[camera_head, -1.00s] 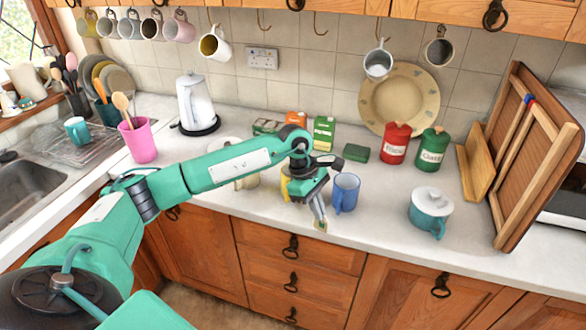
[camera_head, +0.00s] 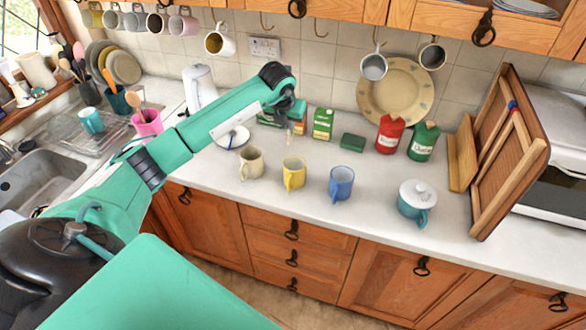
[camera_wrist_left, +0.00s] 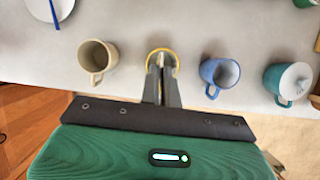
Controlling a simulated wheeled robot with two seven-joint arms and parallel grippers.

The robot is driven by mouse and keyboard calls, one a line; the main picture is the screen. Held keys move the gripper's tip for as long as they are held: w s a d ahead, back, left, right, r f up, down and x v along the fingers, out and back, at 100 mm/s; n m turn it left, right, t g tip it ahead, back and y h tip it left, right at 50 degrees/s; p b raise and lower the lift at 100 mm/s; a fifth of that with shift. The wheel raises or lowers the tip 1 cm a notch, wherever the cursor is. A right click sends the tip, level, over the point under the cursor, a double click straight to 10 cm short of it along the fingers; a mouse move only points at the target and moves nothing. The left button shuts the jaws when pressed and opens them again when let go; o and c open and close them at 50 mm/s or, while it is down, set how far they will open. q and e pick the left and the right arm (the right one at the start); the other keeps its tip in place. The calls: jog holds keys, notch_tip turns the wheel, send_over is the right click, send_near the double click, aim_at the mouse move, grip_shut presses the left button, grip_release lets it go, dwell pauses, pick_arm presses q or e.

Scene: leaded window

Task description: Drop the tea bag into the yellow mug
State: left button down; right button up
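The yellow mug (camera_head: 294,174) stands upright on the counter between a beige mug and a blue mug. My left gripper (camera_head: 291,130) is raised above and behind it in the head view. In the left wrist view its narrow fingers (camera_wrist_left: 161,64) line up over the yellow mug (camera_wrist_left: 175,56), hiding most of its opening. The fingers are close together, with a small pale bit of the tea bag (camera_wrist_left: 161,59) between the tips. The tea bag is hard to make out in the head view. My right gripper is not in view.
The beige mug (camera_head: 251,163) and blue mug (camera_head: 341,184) flank the yellow one. A lidded teal pot (camera_head: 417,201) stands farther right. Tea boxes (camera_head: 322,124), red and green canisters (camera_head: 390,134) and a kettle (camera_head: 199,87) stand behind. The counter's front strip is clear.

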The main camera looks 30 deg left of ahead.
aim_at(288, 144)
pick_arm(q)
jog(key=shift+a+f+b, duration=0.1)
jog(key=shift+f+b, duration=1)
jog(key=shift+f, duration=1.9)
jog(key=c, duration=1.6)
grip_release()
jog(key=shift+o, duration=0.2)
jog(key=shift+r, duration=0.15)
jog(key=shift+s+r+b, duration=0.1)
jog(key=shift+r+b, duration=0.2)
jog(key=b+v, duration=0.4)
jog(key=v, duration=0.9)
jog(key=shift+b, duration=0.35)
jog(key=shift+s+f, duration=0.1)
jog(key=shift+f, duration=0.05)
